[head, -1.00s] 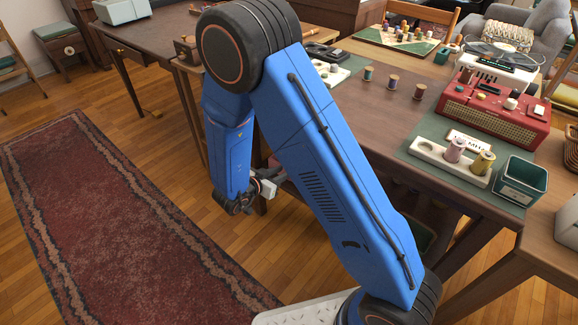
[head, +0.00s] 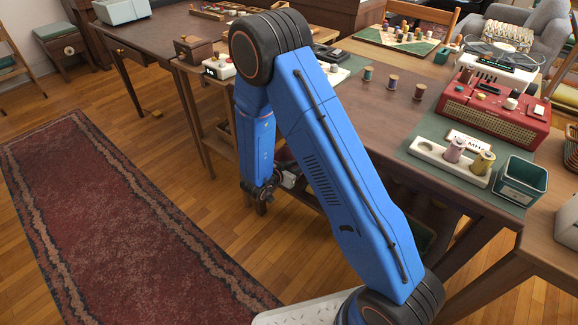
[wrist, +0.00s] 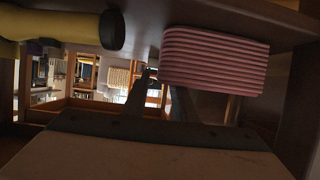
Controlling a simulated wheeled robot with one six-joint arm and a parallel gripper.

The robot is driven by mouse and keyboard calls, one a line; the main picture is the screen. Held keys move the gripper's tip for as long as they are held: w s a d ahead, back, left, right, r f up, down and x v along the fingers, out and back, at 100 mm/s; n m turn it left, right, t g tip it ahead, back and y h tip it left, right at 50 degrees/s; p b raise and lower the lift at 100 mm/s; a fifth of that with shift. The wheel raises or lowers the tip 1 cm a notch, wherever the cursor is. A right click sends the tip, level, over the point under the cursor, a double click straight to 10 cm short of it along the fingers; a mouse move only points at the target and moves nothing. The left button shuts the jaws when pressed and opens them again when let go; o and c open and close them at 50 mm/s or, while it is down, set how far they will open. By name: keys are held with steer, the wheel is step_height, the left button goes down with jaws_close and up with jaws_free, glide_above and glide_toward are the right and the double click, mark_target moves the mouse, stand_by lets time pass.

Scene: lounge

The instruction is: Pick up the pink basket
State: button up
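A pink ribbed object (wrist: 214,60), which looks like the pink basket, shows at the upper right of the wrist view, against a dark shelf-like surface. I cannot make out its whole shape. My gripper (wrist: 160,84) is just left of and below it in that view, its dark fingers apart with a narrow gap and nothing seen between them. Whether a finger touches the pink object is unclear. In the head view my gripper (head: 287,180) is low beside the table, partly hidden behind my arm; the basket is not clearly visible there.
A yellow object with a dark end (wrist: 110,30) lies at the wrist view's upper left. The brown table (head: 425,115) holds spools, a red radio (head: 495,108) and a green bin (head: 521,180). A red rug (head: 100,220) lies on the open floor at left.

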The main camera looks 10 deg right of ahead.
steer(key=x, duration=0.2)
steer(key=shift+w+d+f, duration=0.1)
steer(key=shift+d+f, duration=0.1)
jaws_close()
